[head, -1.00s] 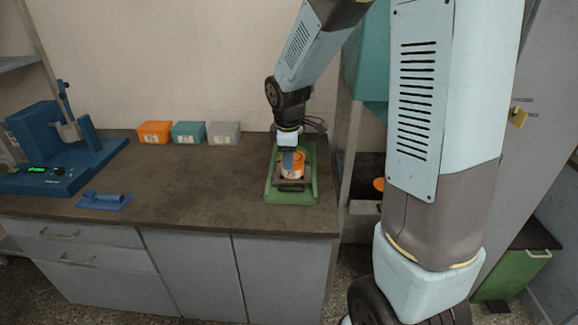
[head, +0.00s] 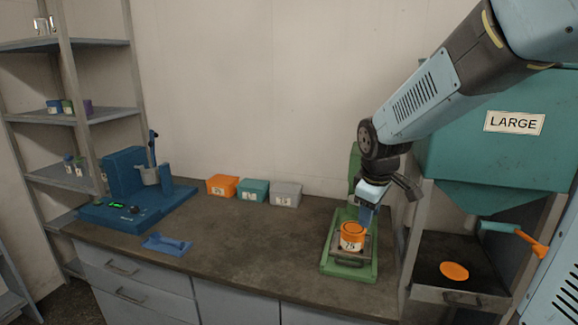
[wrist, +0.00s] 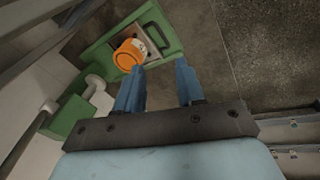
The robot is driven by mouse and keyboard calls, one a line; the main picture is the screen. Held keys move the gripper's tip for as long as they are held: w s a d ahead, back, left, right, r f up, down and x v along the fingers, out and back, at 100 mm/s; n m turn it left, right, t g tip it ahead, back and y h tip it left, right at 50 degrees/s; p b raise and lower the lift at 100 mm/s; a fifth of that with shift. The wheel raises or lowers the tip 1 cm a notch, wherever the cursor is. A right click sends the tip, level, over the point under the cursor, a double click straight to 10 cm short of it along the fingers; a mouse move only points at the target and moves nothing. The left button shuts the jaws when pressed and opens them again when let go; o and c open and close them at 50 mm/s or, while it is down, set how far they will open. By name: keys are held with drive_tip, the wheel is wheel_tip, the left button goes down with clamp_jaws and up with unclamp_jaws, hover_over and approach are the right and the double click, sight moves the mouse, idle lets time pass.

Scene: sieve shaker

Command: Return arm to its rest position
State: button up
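The green sieve shaker (head: 349,266) stands at the right end of the bench, with an orange container (head: 352,236) labelled "75" upright on its plate. My gripper (head: 367,218) is behind and slightly above the container, a little to its right in the head view. In the wrist view my gripper (wrist: 158,66) shows two blue fingers spread apart with nothing between them. The orange container (wrist: 129,54) is beyond the left fingertip there, overlapping it closely; whether they touch I cannot tell. My arm reaches in from the upper right.
A teal hopper marked "LARGE" (head: 489,145) with an orange-tipped handle (head: 525,240) stands right of the bench. Orange (head: 222,186), teal (head: 253,191) and grey (head: 286,194) boxes line the wall. A blue device (head: 134,203) and blue holder (head: 167,244) are left. The bench middle is clear.

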drive_tip(key=s+d+r+m+t, duration=0.1)
drive_tip(key=s+r+m, duration=0.3)
drive_tip(key=s, duration=0.4)
drive_tip(key=s+d+r+m+t, duration=0.1)
drive_tip(key=s+d+r+m, duration=0.1)
drive_tip(key=s+r+m, duration=0.3)
drive_tip(key=shift+s+d+r+m+y, duration=0.15)
drive_tip(key=shift+s+m+y, duration=0.25)
drive_tip(key=shift+s, duration=1.85)
drive_tip(key=shift+d, duration=0.1)
